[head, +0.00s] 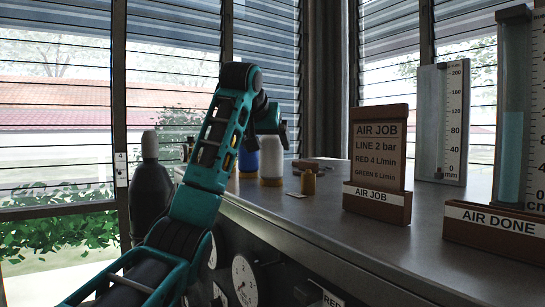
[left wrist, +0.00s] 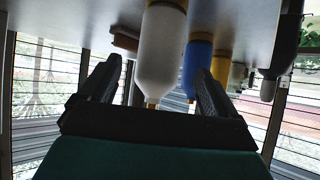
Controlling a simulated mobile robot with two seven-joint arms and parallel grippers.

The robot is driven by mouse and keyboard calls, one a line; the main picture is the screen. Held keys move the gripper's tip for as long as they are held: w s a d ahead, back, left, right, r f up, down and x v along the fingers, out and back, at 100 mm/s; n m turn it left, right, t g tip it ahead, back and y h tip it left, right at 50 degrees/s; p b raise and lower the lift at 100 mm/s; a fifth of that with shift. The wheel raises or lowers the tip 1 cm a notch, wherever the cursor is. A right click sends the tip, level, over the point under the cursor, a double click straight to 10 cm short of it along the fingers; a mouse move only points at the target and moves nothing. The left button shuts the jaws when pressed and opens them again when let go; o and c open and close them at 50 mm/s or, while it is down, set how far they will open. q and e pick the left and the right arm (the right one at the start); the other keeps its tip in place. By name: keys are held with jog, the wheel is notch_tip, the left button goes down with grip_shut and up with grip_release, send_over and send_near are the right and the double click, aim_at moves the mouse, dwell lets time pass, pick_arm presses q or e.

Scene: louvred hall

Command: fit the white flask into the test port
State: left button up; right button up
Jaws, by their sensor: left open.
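The white flask (head: 271,158) stands upright on the grey bench, with a yellow band at its base. My left gripper (head: 274,128) is at the top of the flask, partly hidden by my own arm. In the left wrist view, which is upside down, the white flask (left wrist: 160,55) shows between the two open fingers of the left gripper (left wrist: 159,68). I cannot tell whether they touch it. No test port can be made out. My right gripper is not in view.
A blue flask (head: 246,160) stands close left of the white one. The AIR JOB sign (head: 378,150) and AIR DONE holder (head: 497,228) stand farther right. A dark bottle (head: 150,190) is at left. Gauges (head: 244,280) sit below the bench edge.

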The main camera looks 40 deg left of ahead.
aim_at(271, 154)
pick_arm(q)
jog(key=shift+x, duration=3.4)
jog(key=shift+c, duration=0.3)
grip_shut()
jog(key=shift+r, duration=0.1)
